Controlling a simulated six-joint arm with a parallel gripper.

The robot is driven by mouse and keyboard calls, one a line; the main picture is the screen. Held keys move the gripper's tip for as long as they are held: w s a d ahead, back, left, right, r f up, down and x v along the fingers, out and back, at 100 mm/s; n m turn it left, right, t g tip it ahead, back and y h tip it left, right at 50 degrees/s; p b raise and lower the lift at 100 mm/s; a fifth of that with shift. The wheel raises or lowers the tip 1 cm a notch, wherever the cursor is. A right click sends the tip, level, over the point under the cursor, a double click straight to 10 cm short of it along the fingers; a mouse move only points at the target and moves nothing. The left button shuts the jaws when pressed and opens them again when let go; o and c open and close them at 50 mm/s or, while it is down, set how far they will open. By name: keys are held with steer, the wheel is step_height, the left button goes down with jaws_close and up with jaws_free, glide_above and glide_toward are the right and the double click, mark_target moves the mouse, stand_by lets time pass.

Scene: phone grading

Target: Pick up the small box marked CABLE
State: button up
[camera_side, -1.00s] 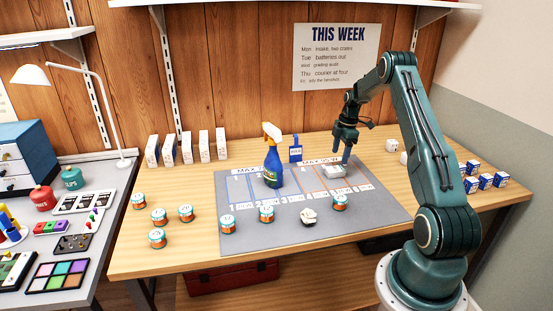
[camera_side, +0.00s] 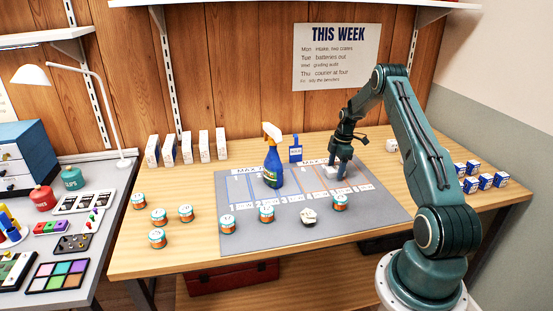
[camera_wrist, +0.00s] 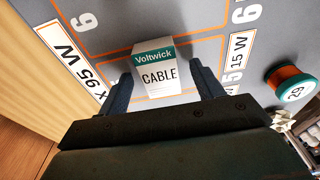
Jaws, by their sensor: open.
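The small white box marked CABLE (camera_wrist: 160,76), with a teal "Voltwick" band, lies on the grey mat (camera_wrist: 258,62) inside an orange-outlined slot in the wrist view. My gripper (camera_wrist: 160,82) is open, with one dark finger on each side of the box. A gap shows between each finger and the box. In the side view my gripper (camera_side: 340,174) points down over the right part of the mat, and its fingers and arm hide most of the box.
A blue spray bottle (camera_side: 273,166) with an orange and white trigger stands on the mat, left of my gripper. A crumpled white thing (camera_side: 309,216) and several round tins (camera_side: 266,214) sit in front. Several small blue boxes (camera_side: 486,181) are at the right.

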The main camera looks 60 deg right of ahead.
mark_target(336, 169)
steer(key=shift+c, duration=0.3)
steer(key=c, duration=1)
step_height(336, 169, up, 20)
stand_by(0.5)
stand_by(0.4)
